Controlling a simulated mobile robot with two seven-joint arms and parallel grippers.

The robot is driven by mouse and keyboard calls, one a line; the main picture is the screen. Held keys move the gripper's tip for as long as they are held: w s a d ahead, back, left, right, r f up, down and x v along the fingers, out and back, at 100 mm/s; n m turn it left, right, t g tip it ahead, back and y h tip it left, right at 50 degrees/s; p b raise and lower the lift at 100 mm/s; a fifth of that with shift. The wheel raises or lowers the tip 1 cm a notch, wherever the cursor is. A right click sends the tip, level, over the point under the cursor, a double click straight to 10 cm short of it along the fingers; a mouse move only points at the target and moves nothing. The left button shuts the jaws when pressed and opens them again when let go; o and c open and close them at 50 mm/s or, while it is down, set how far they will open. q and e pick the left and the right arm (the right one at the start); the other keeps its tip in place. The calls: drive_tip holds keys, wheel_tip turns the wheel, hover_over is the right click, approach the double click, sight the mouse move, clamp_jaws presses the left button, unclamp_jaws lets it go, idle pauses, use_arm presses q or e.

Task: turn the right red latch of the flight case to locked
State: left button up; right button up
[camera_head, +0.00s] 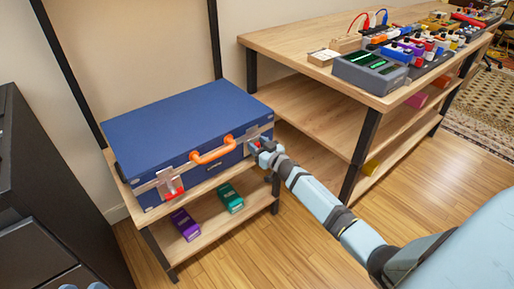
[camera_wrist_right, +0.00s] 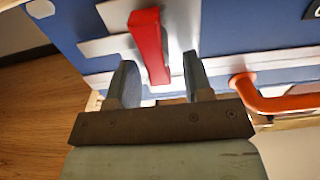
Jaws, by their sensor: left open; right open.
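The blue flight case (camera_head: 190,125) lies shut on a small wooden stand. Its right red latch shows in the right wrist view (camera_wrist_right: 150,45) as a slightly tilted bar on a silver plate. My right gripper (camera_head: 261,148) is at the case's right front, mostly covering this latch in the head view. In the wrist view the open right gripper (camera_wrist_right: 158,80) has one finger on each side of the latch's near end, with gaps showing. The left red latch (camera_head: 173,189) is on the front left. My left gripper (camera_head: 82,286) shows only its tips at the bottom edge, apart and empty.
The orange handle (camera_head: 212,151) sticks out between the latches and is close beside the right gripper in the wrist view (camera_wrist_right: 270,98). A purple box (camera_head: 185,224) and a green box (camera_head: 230,197) stand on the shelf below. A long workbench (camera_head: 275,40) stands to the right.

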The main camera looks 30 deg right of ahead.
drive_tip(key=shift+w, duration=0.3)
clamp_jaws()
